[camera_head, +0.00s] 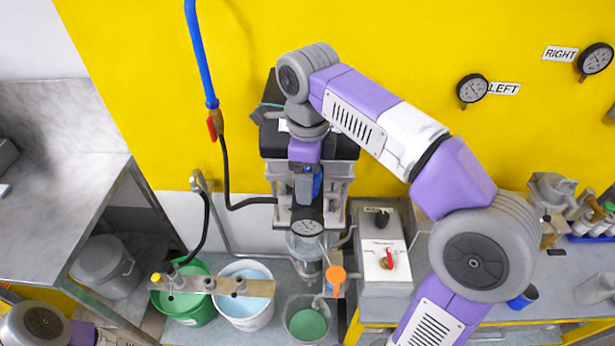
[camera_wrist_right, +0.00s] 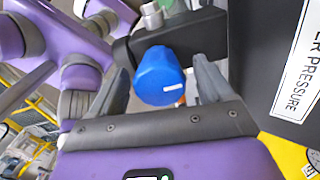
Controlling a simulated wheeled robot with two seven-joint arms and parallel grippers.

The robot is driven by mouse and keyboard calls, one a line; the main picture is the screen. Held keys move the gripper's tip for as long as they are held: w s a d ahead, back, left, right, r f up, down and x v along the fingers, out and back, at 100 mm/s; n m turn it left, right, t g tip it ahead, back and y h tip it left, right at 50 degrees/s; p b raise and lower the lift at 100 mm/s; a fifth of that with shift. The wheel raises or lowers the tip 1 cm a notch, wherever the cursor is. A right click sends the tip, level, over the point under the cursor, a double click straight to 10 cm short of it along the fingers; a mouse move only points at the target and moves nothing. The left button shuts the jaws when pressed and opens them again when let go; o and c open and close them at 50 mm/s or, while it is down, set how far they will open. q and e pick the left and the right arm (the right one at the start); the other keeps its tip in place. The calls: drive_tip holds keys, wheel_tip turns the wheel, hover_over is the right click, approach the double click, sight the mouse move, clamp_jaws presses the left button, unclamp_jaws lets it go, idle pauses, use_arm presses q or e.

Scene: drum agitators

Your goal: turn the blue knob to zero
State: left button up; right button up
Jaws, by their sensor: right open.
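The blue knob (camera_wrist_right: 158,77) is a short round cylinder with a small white mark, fixed to a dark block (camera_wrist_right: 180,38). In the right wrist view it sits between the two fingers of my right gripper (camera_wrist_right: 162,72), which are open with visible gaps on both sides. In the head view the blue knob (camera_head: 317,183) shows only partly beside my right gripper (camera_head: 305,185), which reaches down in front of the black-topped machine. My left gripper is out of view; only part of my left arm shows at the lower left.
A dial gauge (camera_head: 307,227) sits just below the gripper. A grey control box (camera_head: 385,255) with a red handle stands to the right. A green bucket (camera_head: 183,295) and a white bucket (camera_head: 245,297) stand below left. A white pressure label (camera_wrist_right: 300,72) is near the gripper.

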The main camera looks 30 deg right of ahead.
drive_tip(key=shift+f, duration=0.2)
drive_tip(key=shift+c, duration=0.2)
drive_tip(key=c, duration=1)
